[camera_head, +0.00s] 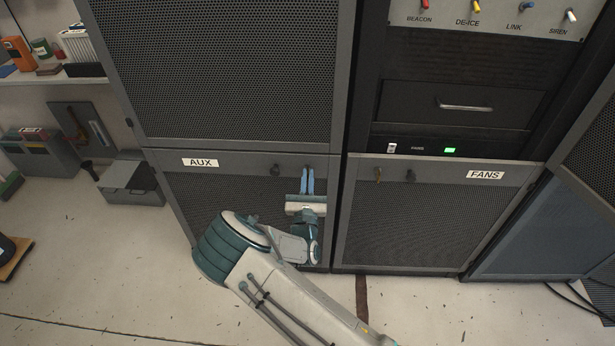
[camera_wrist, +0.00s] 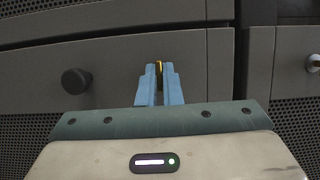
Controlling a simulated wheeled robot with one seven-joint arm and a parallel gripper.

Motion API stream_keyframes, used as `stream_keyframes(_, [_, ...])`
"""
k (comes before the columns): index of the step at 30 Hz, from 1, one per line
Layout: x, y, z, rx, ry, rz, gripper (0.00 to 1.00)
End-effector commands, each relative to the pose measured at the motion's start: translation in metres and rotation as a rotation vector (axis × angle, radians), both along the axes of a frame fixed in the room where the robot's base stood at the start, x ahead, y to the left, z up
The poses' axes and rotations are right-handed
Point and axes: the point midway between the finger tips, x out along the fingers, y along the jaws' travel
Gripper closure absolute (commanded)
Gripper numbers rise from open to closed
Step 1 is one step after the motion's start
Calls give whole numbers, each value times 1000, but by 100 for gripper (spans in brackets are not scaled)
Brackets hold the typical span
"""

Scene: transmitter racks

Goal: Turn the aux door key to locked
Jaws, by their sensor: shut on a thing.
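The AUX door (camera_head: 240,210) is a grey framed mesh panel at the lower left rack, with a white AUX label (camera_head: 200,162). My gripper (camera_head: 307,178) is at the upper right corner of this door. In the wrist view its blue fingers (camera_wrist: 159,72) are closed on a small brass-coloured key (camera_wrist: 159,66), of which only a sliver shows between the tips. The key's angle is mostly hidden by the fingers. A dark round knob (camera_head: 275,170) sits left of the gripper; it also shows in the wrist view (camera_wrist: 76,81).
The FANS door (camera_head: 430,220) is to the right, with its own brass key (camera_head: 378,175) and dark knob (camera_head: 410,176). Above it are a drawer (camera_head: 460,104) and a switch panel (camera_head: 490,14). A shelf and boxes stand at the left. The floor in front is mostly clear.

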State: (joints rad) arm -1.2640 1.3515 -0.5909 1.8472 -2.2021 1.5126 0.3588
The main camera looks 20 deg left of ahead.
Motion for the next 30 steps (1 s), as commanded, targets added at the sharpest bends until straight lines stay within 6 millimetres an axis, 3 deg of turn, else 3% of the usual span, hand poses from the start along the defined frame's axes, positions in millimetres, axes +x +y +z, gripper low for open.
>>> stream_keyframes(13, [0,0,0,-10,-2,1,100])
stream_keyframes(15, [0,0,0,-10,-2,1,78])
stream_keyframes(16, [0,0,0,-9,-3,0,73])
stream_keyframes(25, [-1,0,-1,-9,-2,1,73])
stream_keyframes(30, [-17,-4,-8,-11,0,-1,73])
